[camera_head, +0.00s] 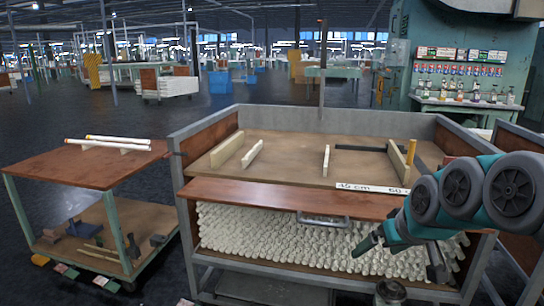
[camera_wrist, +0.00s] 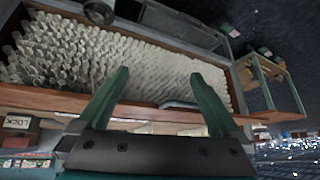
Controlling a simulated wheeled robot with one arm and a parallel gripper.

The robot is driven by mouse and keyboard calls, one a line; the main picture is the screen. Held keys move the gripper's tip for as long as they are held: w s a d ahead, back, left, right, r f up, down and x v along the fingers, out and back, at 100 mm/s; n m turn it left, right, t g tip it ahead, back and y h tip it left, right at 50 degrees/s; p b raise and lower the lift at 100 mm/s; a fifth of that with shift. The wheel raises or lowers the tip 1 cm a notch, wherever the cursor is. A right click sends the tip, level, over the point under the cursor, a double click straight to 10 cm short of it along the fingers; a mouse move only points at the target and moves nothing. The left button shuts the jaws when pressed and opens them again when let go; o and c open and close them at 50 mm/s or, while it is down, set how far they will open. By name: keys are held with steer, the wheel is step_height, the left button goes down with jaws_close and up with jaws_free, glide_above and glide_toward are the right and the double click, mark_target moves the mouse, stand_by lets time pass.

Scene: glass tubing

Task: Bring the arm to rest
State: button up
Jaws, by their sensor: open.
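My arm reaches in from the right in the head view, and my gripper (camera_head: 402,256) hangs in front of the workbench's tube store. In the wrist view my gripper (camera_wrist: 160,76) shows two green fingers spread wide with nothing between them. Behind the fingers is a dense stack of pale glass tubes (camera_wrist: 60,55), which also fills the shelf under the bench top in the head view (camera_head: 270,230). I cannot tell how close the fingertips are to the tubes.
The workbench (camera_head: 290,150) has a raised grey frame, wooden strips and a "45 cm" label (camera_head: 365,187). A metal handle (camera_head: 324,219) is on its front. At left, a wheeled cart (camera_head: 75,168) carries two white tubes (camera_head: 118,140) on supports. Dark floor lies between cart and bench.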

steer(key=s+a+f+g, duration=0.2)
steer(key=s+f, duration=0.2)
steer(key=s, duration=0.5)
steer(key=s+a+f+m+g+h, duration=0.1)
steer(key=s+a+f+g, duration=0.1)
steer(key=s, duration=0.7)
steer(key=s+a+f+g, duration=0.3)
steer(key=s+f, duration=0.4)
steer(key=s, duration=0.3)
steer(key=shift+g+h, duration=0.3)
steer(key=shift+g, duration=0.4)
